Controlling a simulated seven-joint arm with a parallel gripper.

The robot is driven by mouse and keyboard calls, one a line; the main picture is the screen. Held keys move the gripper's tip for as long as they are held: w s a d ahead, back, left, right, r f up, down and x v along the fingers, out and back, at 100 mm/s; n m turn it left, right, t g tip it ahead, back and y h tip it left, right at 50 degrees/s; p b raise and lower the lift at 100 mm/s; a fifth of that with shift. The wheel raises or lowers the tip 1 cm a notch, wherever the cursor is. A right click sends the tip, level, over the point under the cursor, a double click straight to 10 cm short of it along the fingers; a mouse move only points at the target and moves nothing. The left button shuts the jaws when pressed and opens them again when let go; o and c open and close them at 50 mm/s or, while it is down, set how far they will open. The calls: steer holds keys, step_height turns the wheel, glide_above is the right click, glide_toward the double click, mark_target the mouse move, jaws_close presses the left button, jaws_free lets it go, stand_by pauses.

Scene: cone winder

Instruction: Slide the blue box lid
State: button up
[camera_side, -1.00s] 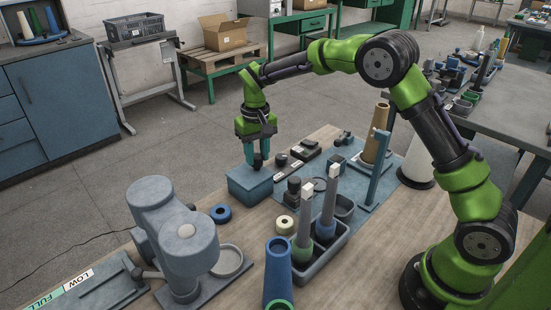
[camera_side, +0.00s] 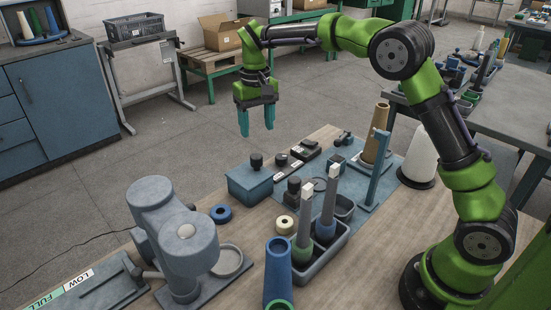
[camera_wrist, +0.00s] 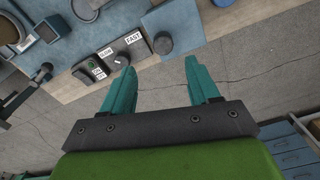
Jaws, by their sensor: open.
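The blue box (camera_side: 250,184) stands at the far edge of the wooden table, with a flat blue top and a dark round knob (camera_side: 256,160) on it. In the wrist view the box (camera_wrist: 178,18) shows at the top, with the knob (camera_wrist: 163,43) at its near edge. I cannot tell whether the lid is shifted or fully covers the box. My gripper (camera_side: 257,131) hangs above and beyond the box, apart from it. Its teal fingers are spread and empty. In the wrist view my gripper (camera_wrist: 159,68) has its fingertips just short of the knob.
A control box (camera_wrist: 110,60) with SLOW and FAST labels is left of the blue box in the wrist view. A blue ring (camera_side: 221,213), a grey machine (camera_side: 175,235) and a tray of tall spindles (camera_side: 323,252) stand nearby. Beyond the table edge is open floor.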

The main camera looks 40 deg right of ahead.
step_height(320, 180, up, 8)
steer(key=shift+r, duration=0.1)
stand_by(0.4)
steer(key=s+r+t+y, duration=0.1)
steer(key=s+r+t, duration=0.35)
steer(key=s, duration=1.05)
steer(key=s+f+t, duration=0.1)
steer(key=s+f, duration=0.1)
steer(key=s, duration=0.2)
steer(key=s+f, duration=0.2)
steer(key=s, duration=0.2)
steer(key=s+f+m+t+y, duration=0.1)
steer(key=s+f, duration=0.1)
steer(key=s, duration=0.2)
steer(key=shift+s+a+f+t, duration=0.3)
steer(key=shift+a+t, duration=0.05)
steer(key=shift+a, duration=0.05)
